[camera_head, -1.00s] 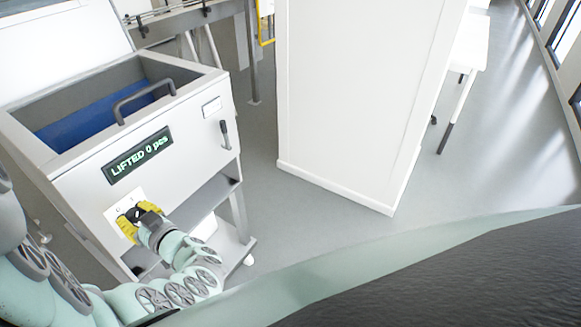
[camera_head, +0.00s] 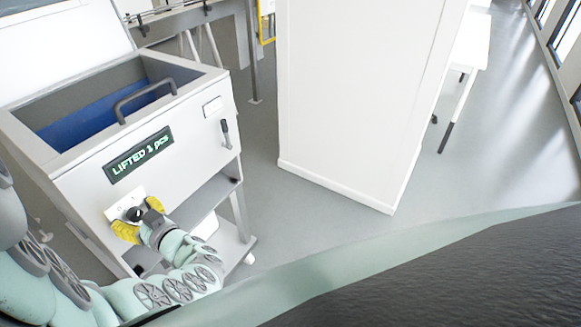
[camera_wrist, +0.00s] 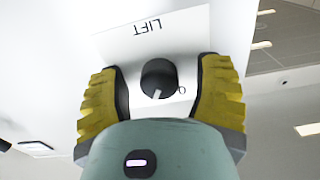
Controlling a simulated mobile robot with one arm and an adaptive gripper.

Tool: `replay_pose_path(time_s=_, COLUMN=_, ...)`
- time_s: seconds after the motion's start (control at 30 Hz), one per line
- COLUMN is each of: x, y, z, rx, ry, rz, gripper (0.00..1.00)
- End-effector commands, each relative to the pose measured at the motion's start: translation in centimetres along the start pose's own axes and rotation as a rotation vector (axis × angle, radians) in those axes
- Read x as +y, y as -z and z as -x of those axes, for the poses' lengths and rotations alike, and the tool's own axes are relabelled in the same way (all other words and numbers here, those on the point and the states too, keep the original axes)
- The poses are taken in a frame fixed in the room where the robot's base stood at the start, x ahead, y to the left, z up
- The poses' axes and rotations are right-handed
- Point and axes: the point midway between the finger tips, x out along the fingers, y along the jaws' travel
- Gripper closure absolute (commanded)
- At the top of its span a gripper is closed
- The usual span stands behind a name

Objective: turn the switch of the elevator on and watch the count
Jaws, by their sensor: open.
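The elevator (camera_head: 205,140) is a grey-white machine at the left of the head view. Its dark display (camera_head: 138,155) reads "LIFTED 1 pcs" in green. Below it is a white switch plate (camera_head: 119,212), marked "LIFT" in the wrist view (camera_wrist: 150,30). The black round switch knob (camera_wrist: 158,78) has a pale pointer line, and part of the plate marking is hidden. My gripper (camera_wrist: 161,95) is open, its yellow fingers on either side of the knob with gaps between. In the head view my gripper (camera_head: 139,219) is at the plate.
A blue-lined bin (camera_head: 92,118) with a grey handle (camera_head: 144,98) forms the machine's top. A small lever (camera_head: 225,133) sits on its front, right of the display. A tall white cabinet (camera_head: 360,100) stands to the right, with clear grey floor between.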

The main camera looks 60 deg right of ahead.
Motion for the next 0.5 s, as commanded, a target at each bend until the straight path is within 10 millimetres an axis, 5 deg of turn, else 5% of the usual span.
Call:
replay_pose_path(time_s=0.27, x=0.0, y=0.0, z=0.1, rx=-0.001, ry=0.0, rz=0.001, gripper=0.34)
replay_pose_path(time_s=0.5, x=0.2, y=-0.1, z=2.2, rx=-0.004, ry=-0.004, rz=0.002, gripper=0.34)
